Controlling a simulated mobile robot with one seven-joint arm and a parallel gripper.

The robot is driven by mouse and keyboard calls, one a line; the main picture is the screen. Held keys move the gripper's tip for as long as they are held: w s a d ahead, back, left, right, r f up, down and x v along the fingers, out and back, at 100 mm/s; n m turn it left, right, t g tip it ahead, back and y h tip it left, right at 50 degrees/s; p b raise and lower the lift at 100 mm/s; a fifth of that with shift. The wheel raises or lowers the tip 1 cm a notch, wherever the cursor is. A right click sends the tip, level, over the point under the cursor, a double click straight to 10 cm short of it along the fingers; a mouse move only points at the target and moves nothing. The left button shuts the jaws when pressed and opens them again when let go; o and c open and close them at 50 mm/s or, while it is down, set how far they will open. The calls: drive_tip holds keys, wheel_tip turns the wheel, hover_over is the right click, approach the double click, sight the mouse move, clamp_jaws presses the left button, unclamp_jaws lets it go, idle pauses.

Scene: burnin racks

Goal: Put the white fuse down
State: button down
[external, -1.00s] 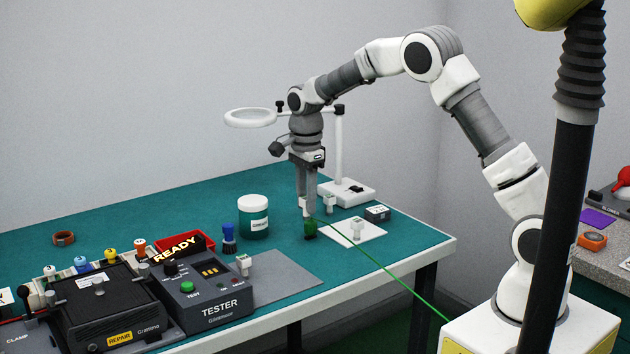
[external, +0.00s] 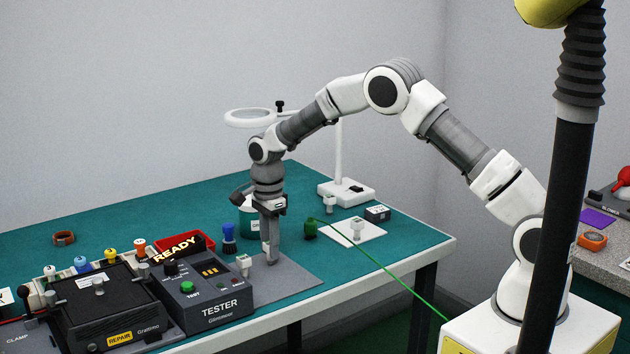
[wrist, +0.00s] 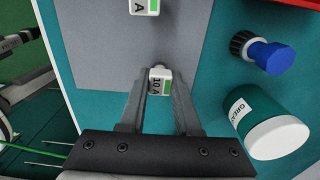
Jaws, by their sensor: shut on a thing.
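My gripper (external: 270,258) points straight down over the grey mat (external: 296,280), to the right of the tester. It is shut on a white fuse (wrist: 158,87), which the wrist view shows between the fingertips with a "10 A" label and a green stripe. I cannot tell whether the held fuse touches the mat. A second white fuse (external: 243,264) with a similar label stands on the mat beside the tester; it also shows at the top of the wrist view (wrist: 145,6).
The tester (external: 208,300) with a "READY" sign stands left of the mat. A grease jar (wrist: 275,135) and a blue-capped item (external: 229,238) stand behind. The mat's right part is clear.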

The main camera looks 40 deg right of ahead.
drive_tip(key=shift+f, duration=0.1)
drive_tip(key=c, duration=0.6)
unclamp_jaws()
wheel_tip(320, 180, up, 12)
drive_tip(key=shift+r+p, duration=0.2)
drive_tip(key=shift+p, duration=0.1)
